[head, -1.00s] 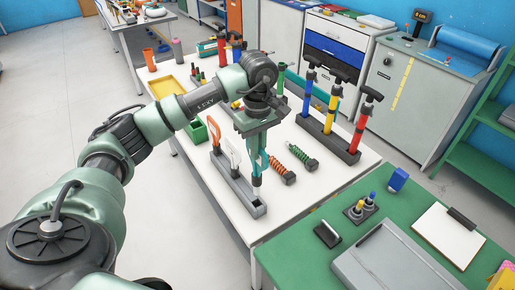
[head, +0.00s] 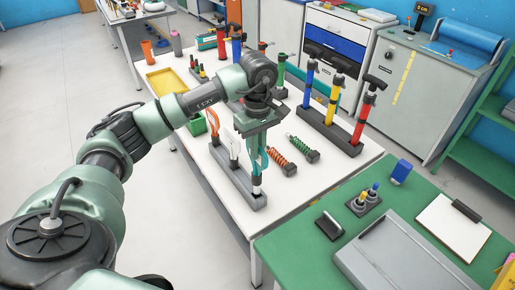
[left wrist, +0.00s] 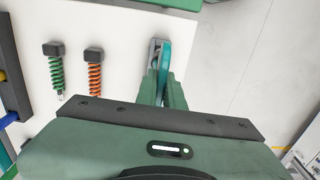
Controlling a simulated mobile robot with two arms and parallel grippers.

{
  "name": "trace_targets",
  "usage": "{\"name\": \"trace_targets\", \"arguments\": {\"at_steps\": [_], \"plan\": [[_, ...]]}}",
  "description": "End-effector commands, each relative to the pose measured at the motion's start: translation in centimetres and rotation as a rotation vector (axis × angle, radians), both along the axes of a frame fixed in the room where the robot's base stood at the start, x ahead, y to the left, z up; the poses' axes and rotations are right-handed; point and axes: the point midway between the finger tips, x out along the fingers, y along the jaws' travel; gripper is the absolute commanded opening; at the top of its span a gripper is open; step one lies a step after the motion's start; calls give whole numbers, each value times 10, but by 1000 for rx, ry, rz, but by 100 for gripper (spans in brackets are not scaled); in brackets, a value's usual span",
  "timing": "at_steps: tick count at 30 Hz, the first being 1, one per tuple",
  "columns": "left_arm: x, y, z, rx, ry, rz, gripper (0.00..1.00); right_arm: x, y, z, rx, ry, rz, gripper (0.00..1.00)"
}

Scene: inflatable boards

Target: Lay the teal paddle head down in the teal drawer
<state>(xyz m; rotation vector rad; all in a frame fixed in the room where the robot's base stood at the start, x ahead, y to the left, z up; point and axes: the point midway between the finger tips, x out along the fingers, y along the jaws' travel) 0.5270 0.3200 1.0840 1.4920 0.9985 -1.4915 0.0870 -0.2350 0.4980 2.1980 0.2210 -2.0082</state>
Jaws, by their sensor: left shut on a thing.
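A grey slotted rack (head: 222,172) stands on the white table with an orange-handled paddle (head: 212,125) and a white paddle (head: 234,148) upright in it. My left gripper (head: 258,150) is over the near end of the rack, pointing down and shut on the teal paddle (head: 263,158). The paddle is upright, its lower end at the rack's near slot; I cannot tell whether it is clear of the slot. Its teal edge shows between the fingers in the left wrist view (left wrist: 165,62). I cannot make out a teal drawer. My right gripper is not in view.
Orange and green coil springs (head: 281,163) lie right of the gripper. A rack of blue, yellow and red pumps (head: 329,132) stands behind them. A drawer cabinet (head: 340,45) is at the back. The green table (head: 300,235) is at front right. The floor at left is clear.

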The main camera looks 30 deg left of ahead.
Motion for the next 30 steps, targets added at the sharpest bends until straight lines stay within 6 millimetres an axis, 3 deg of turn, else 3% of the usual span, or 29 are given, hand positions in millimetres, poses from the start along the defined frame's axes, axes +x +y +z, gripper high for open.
{"name": "trace_targets", "arguments": {"at_steps": [30], "plan": [[0, 0, 0, 0, -1, 0, 0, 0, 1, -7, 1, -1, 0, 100]]}}
